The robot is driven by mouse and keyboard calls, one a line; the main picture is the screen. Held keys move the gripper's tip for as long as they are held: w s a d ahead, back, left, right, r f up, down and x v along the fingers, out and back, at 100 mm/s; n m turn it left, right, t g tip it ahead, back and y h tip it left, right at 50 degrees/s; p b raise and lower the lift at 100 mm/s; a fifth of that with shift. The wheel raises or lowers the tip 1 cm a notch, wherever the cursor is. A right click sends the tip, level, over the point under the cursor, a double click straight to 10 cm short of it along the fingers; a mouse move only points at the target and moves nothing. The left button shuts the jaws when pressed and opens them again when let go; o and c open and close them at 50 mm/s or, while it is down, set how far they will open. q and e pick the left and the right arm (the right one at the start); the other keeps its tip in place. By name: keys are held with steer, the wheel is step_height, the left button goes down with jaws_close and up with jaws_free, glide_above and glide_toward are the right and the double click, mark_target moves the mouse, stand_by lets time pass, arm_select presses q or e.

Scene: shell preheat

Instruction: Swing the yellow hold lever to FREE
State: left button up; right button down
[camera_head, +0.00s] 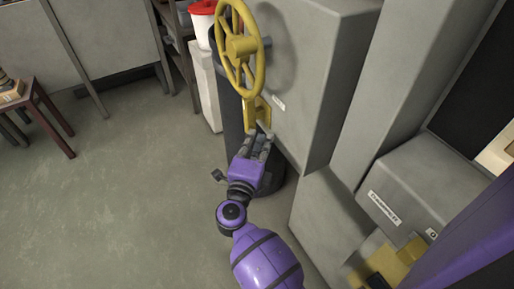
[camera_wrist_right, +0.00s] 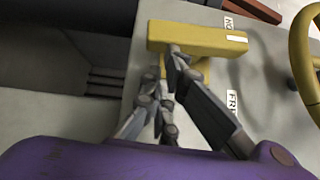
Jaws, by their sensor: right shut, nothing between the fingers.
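The yellow hold lever (camera_wrist_right: 190,38) is a blocky bar on the grey cabinet face. In the right wrist view it lies crosswise, its right end near the upper label (camera_wrist_right: 229,23), which is partly cut off. The lower label (camera_wrist_right: 232,104), partly hidden, begins "FR" and lies clear of the bar. In the head view the lever (camera_head: 257,112) shows below the yellow handwheel. My right gripper (camera_wrist_right: 171,58) is shut and empty, its fingertips at the lever's lower side; I cannot tell whether they touch. In the head view the right gripper (camera_head: 261,134) is just below the lever. My left gripper is not in view.
The yellow handwheel (camera_head: 240,46) stands out from the cabinet (camera_head: 310,90) just above the lever. A lower grey box (camera_head: 425,190) is at the right. The floor (camera_head: 120,200) at the left is open.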

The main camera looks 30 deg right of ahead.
arm_select(q)
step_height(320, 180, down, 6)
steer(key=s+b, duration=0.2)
steer(key=b, duration=0.3)
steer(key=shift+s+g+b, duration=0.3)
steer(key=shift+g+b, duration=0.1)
arm_select(e)
steer(key=w+f+m, duration=0.1)
steer(key=w+f+m+t+h, duration=0.1)
steer(key=shift+w+f+h, duration=0.2)
steer(key=shift+w+h, duration=0.1)
steer(key=shift+w, duration=0.1)
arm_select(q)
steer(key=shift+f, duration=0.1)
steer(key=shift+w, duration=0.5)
arm_select(e)
steer(key=shift+w, duration=0.1)
